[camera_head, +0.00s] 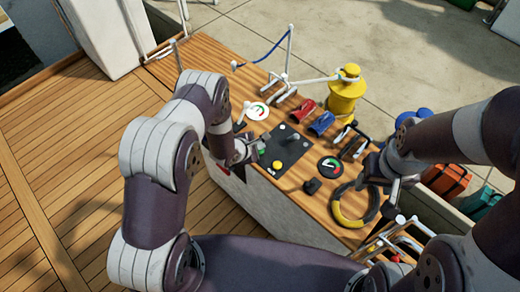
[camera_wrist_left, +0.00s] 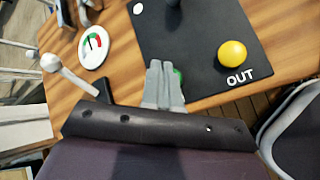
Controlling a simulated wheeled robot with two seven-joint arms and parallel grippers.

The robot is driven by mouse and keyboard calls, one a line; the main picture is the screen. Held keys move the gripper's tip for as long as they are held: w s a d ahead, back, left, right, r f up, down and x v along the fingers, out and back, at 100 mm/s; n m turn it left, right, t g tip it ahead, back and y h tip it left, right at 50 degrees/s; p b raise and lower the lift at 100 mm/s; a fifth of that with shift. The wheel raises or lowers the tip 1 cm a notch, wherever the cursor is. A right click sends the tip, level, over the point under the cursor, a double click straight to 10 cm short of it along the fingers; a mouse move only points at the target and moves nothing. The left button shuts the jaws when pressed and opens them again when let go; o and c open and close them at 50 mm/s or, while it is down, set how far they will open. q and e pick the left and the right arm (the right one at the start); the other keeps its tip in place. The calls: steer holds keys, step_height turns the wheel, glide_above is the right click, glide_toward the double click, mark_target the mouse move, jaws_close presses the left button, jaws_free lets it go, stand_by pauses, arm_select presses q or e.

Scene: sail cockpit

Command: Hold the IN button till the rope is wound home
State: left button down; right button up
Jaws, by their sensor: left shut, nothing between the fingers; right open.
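The black control panel (camera_head: 297,160) lies on the wooden bench top. In the left wrist view (camera_wrist_left: 185,25) it carries a yellow button (camera_wrist_left: 231,54) marked OUT and a green button (camera_wrist_left: 179,74), mostly hidden behind my fingers; its label is hidden. My left gripper (camera_head: 258,151) is shut and empty, its fingertips (camera_wrist_left: 164,66) at the green button; I cannot tell whether they press it. A yellow winch drum (camera_head: 345,90) stands behind, with a pale rope or arm (camera_head: 312,79) running left from it. My right gripper (camera_head: 386,200) is open, near the bench's right end.
A white gauge (camera_head: 257,111) sits left of the panel and a black dial (camera_head: 330,167) right of it. Red (camera_head: 303,109) and blue (camera_head: 322,122) clutches stand behind. A black-and-yellow ring (camera_head: 350,218) lies near my right gripper. A blue line (camera_head: 268,53) hangs from a post.

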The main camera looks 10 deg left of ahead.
arm_select(q)
steer(key=shift+f, duration=0.1)
stand_by(0.6)
steer(key=shift+f+b, duration=0.3)
steer(key=shift+f, duration=0.05)
steer(key=shift+f+b, duration=0.4)
steer(key=shift+f, duration=0.1)
stand_by(6.4)
